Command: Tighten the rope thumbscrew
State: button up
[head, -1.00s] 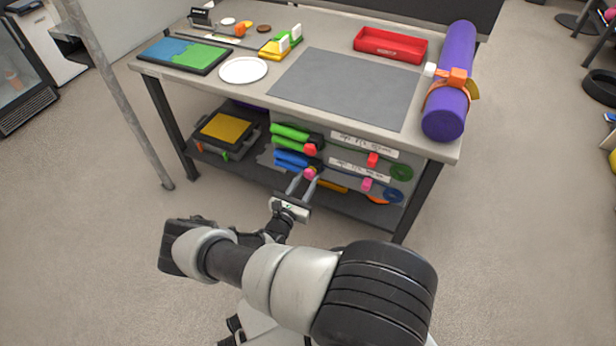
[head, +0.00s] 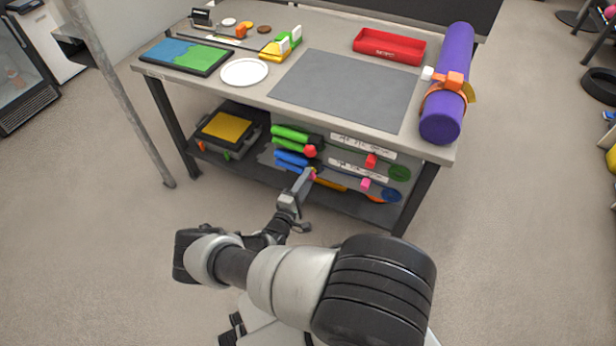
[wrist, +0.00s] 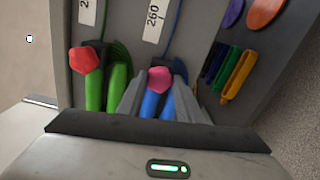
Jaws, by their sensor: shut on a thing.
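The pink rope thumbscrew (wrist: 159,79) sits at the blue-handled rope (wrist: 153,106) in the wrist view, between my fingertips. My gripper (head: 308,177) reaches to the shelf front below the table top and is shut on this pink thumbscrew. The blue handles (head: 291,158) lie under the green handles (head: 289,133) in the head view. A red thumbscrew (wrist: 84,60) sits by the green handles in the wrist view, left of my fingers. In the head view my fingers mostly cover the pink thumbscrew.
White labelled strips (head: 362,146) and a pink knob (head: 365,183) are on the panel to the right. The table top (head: 330,42) overhangs the shelf. Floor in front is clear.

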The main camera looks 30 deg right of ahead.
jog(key=o, duration=1)
jog(key=shift+w+a+r+m, duration=0.1)
jog(key=shift+r+m, duration=0.05)
jog(key=shift+m, duration=0.25)
jog(key=shift+o, duration=0.2)
jog(key=p+v, duration=0.1)
jog(key=v, duration=0.5)
